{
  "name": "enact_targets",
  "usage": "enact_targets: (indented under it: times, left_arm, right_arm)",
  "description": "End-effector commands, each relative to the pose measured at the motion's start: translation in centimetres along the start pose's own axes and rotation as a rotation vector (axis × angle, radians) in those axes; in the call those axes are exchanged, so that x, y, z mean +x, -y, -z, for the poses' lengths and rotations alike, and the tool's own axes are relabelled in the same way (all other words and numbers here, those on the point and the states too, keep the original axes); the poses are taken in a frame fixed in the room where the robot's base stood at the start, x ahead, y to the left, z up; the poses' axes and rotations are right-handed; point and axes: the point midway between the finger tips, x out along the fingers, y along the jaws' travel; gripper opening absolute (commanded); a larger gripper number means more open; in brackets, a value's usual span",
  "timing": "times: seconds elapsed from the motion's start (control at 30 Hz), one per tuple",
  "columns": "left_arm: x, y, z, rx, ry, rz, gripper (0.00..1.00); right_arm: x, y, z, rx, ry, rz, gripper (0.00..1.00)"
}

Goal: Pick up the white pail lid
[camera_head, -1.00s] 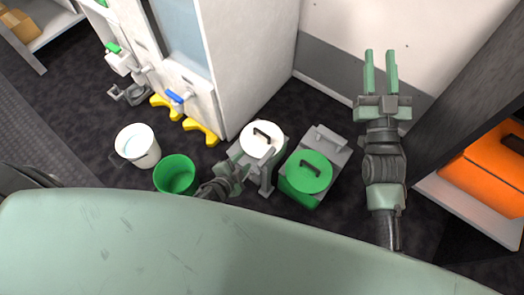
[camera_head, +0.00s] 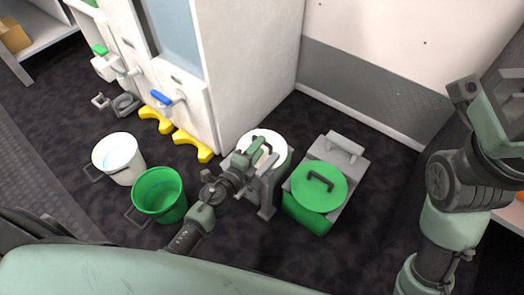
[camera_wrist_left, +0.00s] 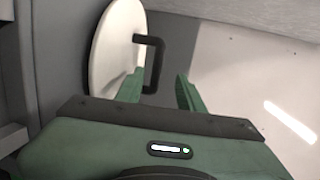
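The white pail lid (camera_head: 272,138) is a round disc with a dark handle. It sits on a grey stand (camera_head: 268,195) between the white cabinet and the green lid. My left gripper (camera_head: 256,152) is over the lid and hides part of it and its handle. In the left wrist view the lid (camera_wrist_left: 112,45) is at upper left, with its dark handle (camera_wrist_left: 158,65) sticking out toward the space between the fingers. My left gripper (camera_wrist_left: 158,90) is open there, one finger on each side of the handle's end. My right gripper is at the right edge, mostly cut off.
A green lid (camera_head: 318,188) lies on another grey stand (camera_head: 339,150) to the right. A white pail (camera_head: 118,160) and a green pail (camera_head: 159,196) stand on the dark floor at left. The white cabinet (camera_head: 245,70) with yellow feet (camera_head: 192,145) rises behind.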

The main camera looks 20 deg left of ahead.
Motion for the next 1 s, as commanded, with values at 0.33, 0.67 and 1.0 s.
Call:
enact_targets:
  times: [0.33, 0.67, 1.0]
  left_arm:
    - [4.1, -0.6, 0.0, -0.002, 0.001, 0.0, 0.38]
    - [4.1, -0.6, 0.0, -0.002, 0.001, -0.001, 0.05]
    - [4.1, -0.6, 0.0, -0.002, 0.001, -0.001, 0.0]
  right_arm:
    - [0.6, 0.3, 0.8, -0.006, -0.039, 0.015, 0.32]
    - [0.6, 0.3, 0.8, -0.006, -0.038, 0.016, 0.32]
    - [0.6, 0.3, 0.7, -0.005, -0.036, 0.014, 0.32]
